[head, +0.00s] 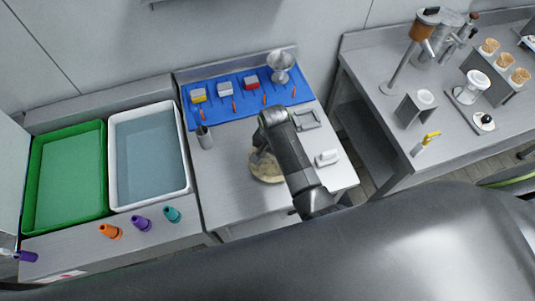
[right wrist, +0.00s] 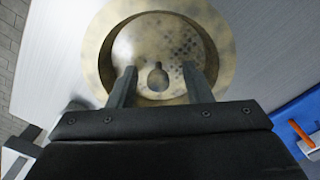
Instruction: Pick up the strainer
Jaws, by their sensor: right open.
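The strainer (right wrist: 102,50) is a round, tan, worn-looking metal dish with a wide rim and small holes on one side of its bowl. In the head view the strainer (head: 264,174) lies on the steel counter, partly hidden by my right arm. My right gripper (right wrist: 158,75) is open, its two fingers apart over the near part of the strainer. A dark pear-shaped spot on the bowl shows between them. Contact cannot be told. In the head view my right gripper (head: 262,150) is over the strainer, its fingertips hard to make out. My left gripper is not in view.
A blue mat (head: 235,108) with small blocks and orange-handled tools lies behind, with a silver funnel-shaped piece (head: 281,64) at its corner. A metal cup (head: 205,138) stands left. A white item (head: 327,158) lies right. Green (head: 38,208) and white (head: 150,205) bins stand farther left.

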